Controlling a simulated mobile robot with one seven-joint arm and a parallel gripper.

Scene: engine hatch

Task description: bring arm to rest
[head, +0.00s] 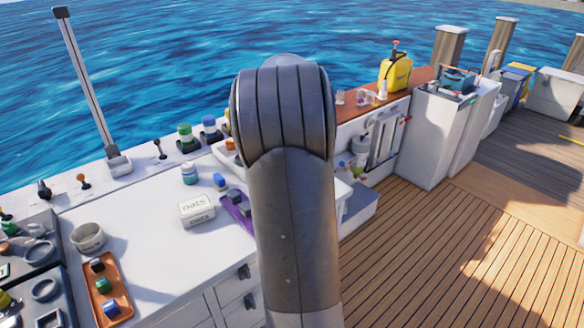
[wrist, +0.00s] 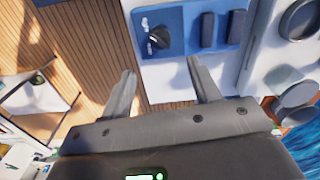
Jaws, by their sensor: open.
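My gripper (wrist: 163,88) shows in the wrist view with its two fingers spread apart and nothing between them. Beyond the fingers are the plank deck (wrist: 90,35) and a white unit with a blue panel (wrist: 180,40). In the head view my own grey arm stands raised in the middle of the picture and hides part of the counter behind it. My gripper cannot be seen in the head view.
A white counter (head: 150,230) on the left holds a white box (head: 196,209), a grey bowl (head: 88,237), an orange tray (head: 108,290) and a purple tray (head: 236,208). A yellow container (head: 395,72) stands on the brown ledge. The wooden deck (head: 430,250) at right is clear.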

